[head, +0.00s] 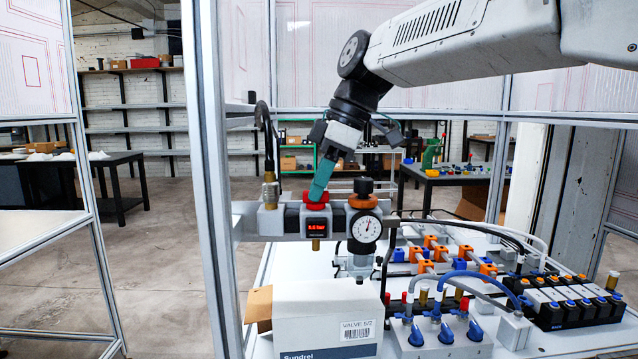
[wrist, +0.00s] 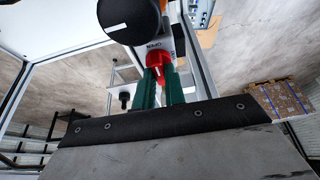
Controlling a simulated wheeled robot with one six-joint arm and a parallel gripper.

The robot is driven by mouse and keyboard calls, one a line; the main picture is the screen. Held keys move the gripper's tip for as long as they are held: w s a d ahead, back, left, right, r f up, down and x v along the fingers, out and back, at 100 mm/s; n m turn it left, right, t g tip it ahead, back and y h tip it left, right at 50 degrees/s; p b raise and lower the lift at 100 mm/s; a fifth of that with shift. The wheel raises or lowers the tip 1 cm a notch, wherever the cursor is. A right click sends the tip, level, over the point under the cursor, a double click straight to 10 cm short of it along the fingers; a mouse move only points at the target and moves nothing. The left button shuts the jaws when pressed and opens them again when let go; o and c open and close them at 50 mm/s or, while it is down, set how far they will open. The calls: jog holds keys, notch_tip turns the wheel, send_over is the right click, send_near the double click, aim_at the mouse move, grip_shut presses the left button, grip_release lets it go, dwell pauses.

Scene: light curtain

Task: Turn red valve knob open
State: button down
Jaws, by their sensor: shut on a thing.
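The red valve knob (head: 316,197) sits on top of the pneumatic unit on the rail, above a small display (head: 316,227) with red digits. In the wrist view the red knob (wrist: 158,60) carries a white line, and lettering that seems to read "OPEN" is beside it. My gripper (head: 318,190) comes down on the knob from above, tilted. In the wrist view its two green fingers (wrist: 160,82) are shut on the knob, one on each side. The fingers hide part of the knob in both views.
A round gauge (head: 366,228) and a black-topped orange-ringed knob (head: 363,190) stand close to the right. A brass fitting (head: 269,190) is on the left. A cardboard box (head: 325,310) stands below. A frame post (head: 208,180) rises at the left.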

jog(key=shift+r, duration=0.1)
dwell(0.4)
jog(key=c, duration=1.5)
grip_release()
jog(key=shift+o, duration=0.2)
jog(key=v, duration=0.7)
jog(key=shift+r, duration=0.35)
